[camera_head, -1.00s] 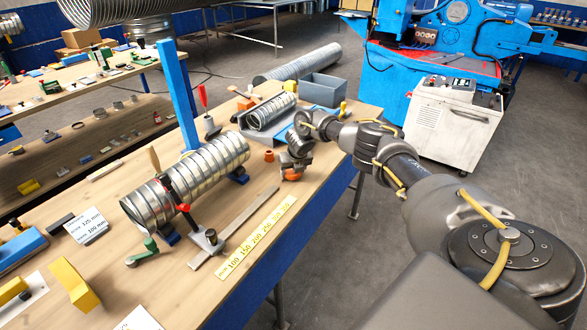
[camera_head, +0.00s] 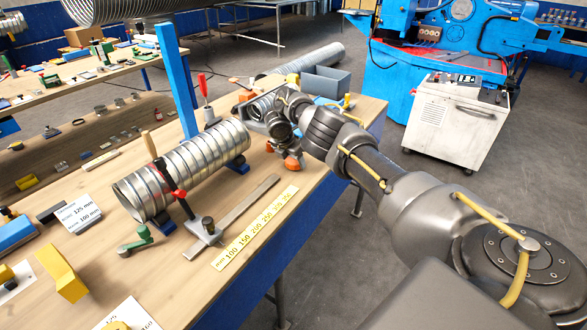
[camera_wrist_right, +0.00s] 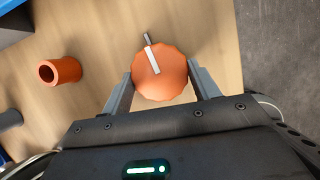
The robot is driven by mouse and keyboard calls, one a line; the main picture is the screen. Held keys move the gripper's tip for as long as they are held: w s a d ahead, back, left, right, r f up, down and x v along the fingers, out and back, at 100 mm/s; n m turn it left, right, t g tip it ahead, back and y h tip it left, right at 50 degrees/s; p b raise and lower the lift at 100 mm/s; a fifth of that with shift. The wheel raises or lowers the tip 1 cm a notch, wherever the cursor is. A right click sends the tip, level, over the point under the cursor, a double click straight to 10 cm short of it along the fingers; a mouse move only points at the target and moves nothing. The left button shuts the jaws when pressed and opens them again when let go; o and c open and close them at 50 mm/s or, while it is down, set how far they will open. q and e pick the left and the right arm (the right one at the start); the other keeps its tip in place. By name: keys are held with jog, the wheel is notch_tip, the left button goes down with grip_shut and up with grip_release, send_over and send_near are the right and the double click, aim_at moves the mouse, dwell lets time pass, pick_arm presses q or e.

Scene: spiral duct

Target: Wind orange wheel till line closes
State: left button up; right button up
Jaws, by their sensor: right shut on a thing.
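The orange wheel (camera_wrist_right: 170,85) is a round, scalloped knob in the right wrist view, with a white stripe on its top. A short grey bar (camera_wrist_right: 147,39) lies just beyond the stripe's far end; the two run in nearly the same direction and look almost joined. My right gripper (camera_wrist_right: 160,76) is shut on the wheel, one finger on each side. In the head view the wheel (camera_head: 293,163) shows as a bit of orange below my right wrist, mostly hidden. My left gripper is not in view.
A spiral duct (camera_head: 190,165) lies on supports on the wooden bench, left of my right gripper. A grey bin (camera_head: 327,80) is behind my wrist. A white cabinet (camera_head: 455,120) stands on the floor to the right.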

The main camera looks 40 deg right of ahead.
jog(key=m+b, duration=0.1)
jog(key=m+g+b, duration=0.1)
jog(key=m+b, duration=0.1)
jog(key=shift+w+a+f, duration=0.1)
jog(key=shift+w+f, duration=0.05)
jog(key=shift+f, duration=0.2)
jog(key=m+g+b, duration=0.1)
jog(key=m+b, duration=0.1)
jog(key=shift+w+r+b, duration=0.1)
jog(key=shift+b, duration=0.25)
jog(key=m+g+b, duration=0.1)
jog(key=m+b, duration=0.2)
jog(key=shift+w+r, duration=0.1)
jog(key=shift+r+b, duration=0.1)
jog(key=shift+b, duration=0.3)
jog(key=shift+r+m, duration=0.1)
jog(key=shift+m, duration=0.2)
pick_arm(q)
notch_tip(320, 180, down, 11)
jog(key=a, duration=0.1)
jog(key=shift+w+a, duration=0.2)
pick_arm(e)
jog(key=o, duration=1)
jog(key=shift+d, duration=0.2)
jog(key=shift+c, duration=0.2)
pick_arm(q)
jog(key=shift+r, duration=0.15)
